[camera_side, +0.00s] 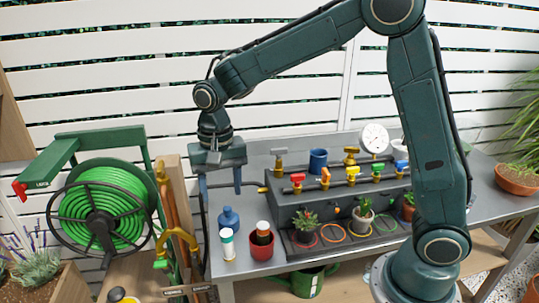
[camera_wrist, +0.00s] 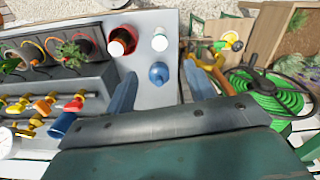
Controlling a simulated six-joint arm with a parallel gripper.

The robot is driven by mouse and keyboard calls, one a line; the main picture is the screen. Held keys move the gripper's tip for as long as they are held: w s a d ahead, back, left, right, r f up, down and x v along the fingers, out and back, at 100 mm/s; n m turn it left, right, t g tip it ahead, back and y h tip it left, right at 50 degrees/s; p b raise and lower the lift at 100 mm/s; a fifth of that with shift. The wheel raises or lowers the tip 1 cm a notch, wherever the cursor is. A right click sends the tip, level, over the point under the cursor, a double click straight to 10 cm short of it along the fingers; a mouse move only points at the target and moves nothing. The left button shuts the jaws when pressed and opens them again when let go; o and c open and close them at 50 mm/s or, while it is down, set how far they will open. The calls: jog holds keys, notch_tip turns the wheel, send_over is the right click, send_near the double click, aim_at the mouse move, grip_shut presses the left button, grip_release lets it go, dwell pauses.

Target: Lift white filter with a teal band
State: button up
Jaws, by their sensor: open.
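The white filter with a teal band (camera_side: 228,246) stands upright near the left front corner of the grey table in the side view. In the wrist view the filter (camera_wrist: 160,42) shows from above, beyond the fingertips. My gripper (camera_side: 221,196) is open and empty, pointing down above the table, higher than the filter and behind it. In the wrist view my gripper (camera_wrist: 158,70) has its two blue fingers spread apart, with a blue bottle (camera_wrist: 158,74) seen between them. That bottle (camera_side: 229,219) stands just behind the filter.
A red pot (camera_side: 262,248) holding a white-capped dark bottle (camera_side: 263,228) stands right of the filter. Further right are potted plants on a dark tray (camera_side: 300,247) and a manifold with coloured valves (camera_side: 325,178). A green hose reel (camera_side: 100,215) stands left of the table.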

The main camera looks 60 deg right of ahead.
send_over(226, 232)
jog(key=shift+f, duration=4.2)
jog(key=shift+f, duration=0.1)
jog(key=shift+f, duration=2.5)
jog(key=shift+c, duration=0.2)
grip_shut()
jog(key=shift+r, duration=0.2)
notch_tip(226, 232, up, 20)
jog(key=shift+f, duration=0.15)
